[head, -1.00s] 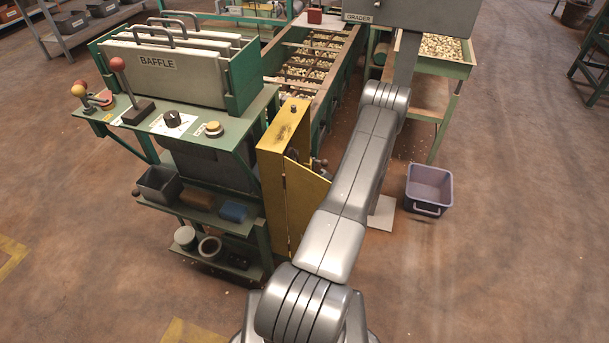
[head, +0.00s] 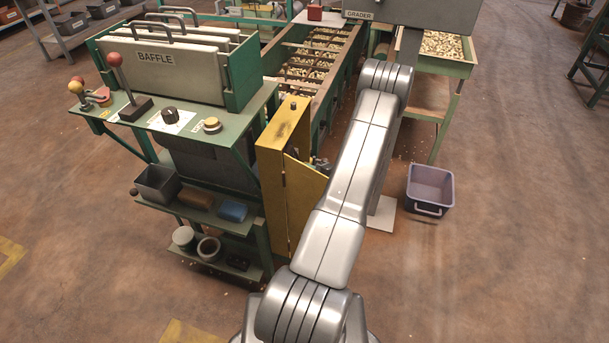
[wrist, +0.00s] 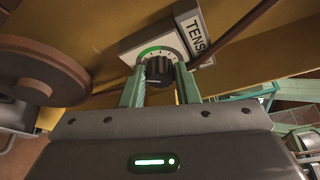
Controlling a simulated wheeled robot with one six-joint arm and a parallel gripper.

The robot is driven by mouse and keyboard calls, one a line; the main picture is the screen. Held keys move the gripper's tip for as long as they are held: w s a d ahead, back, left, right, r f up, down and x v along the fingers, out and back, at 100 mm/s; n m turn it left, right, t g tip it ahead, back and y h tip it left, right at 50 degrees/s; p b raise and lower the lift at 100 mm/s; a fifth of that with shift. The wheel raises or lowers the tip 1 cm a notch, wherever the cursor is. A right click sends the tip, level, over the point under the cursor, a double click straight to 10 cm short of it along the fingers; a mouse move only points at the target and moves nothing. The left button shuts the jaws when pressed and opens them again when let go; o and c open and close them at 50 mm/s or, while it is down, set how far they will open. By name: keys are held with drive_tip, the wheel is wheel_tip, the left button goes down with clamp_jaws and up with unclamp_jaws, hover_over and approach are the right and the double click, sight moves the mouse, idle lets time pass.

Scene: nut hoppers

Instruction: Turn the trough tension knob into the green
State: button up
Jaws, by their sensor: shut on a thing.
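In the wrist view the dark ribbed tension knob (wrist: 158,71) sits in front of a pale dial plate (wrist: 183,45). The dial has a green arc (wrist: 150,50) at its upper left and small tick marks. My gripper (wrist: 160,78) is shut on the knob, with one pale green finger on each side. I cannot make out clearly where the knob's pointer stands. In the head view my gripper and the knob are hidden behind the yellow guard (head: 283,140) and my arm.
A brown round wheel (wrist: 40,65) is close at the left of the wrist view, and a thin brown rod (wrist: 235,35) crosses near the label. The trough (head: 310,70) with nuts runs behind the yellow guard. A purple bin (head: 430,188) stands on open floor at right.

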drive_tip(key=shift+w+d+r+m+g, duration=0.15)
drive_tip(key=shift+m+g, duration=0.6)
drive_tip(key=shift+m, duration=0.5)
drive_tip(key=shift+w+a+r+m+g, duration=0.1)
drive_tip(key=shift+m+g, duration=0.65)
drive_tip(key=shift+m, duration=0.5)
drive_tip(key=o, duration=1)
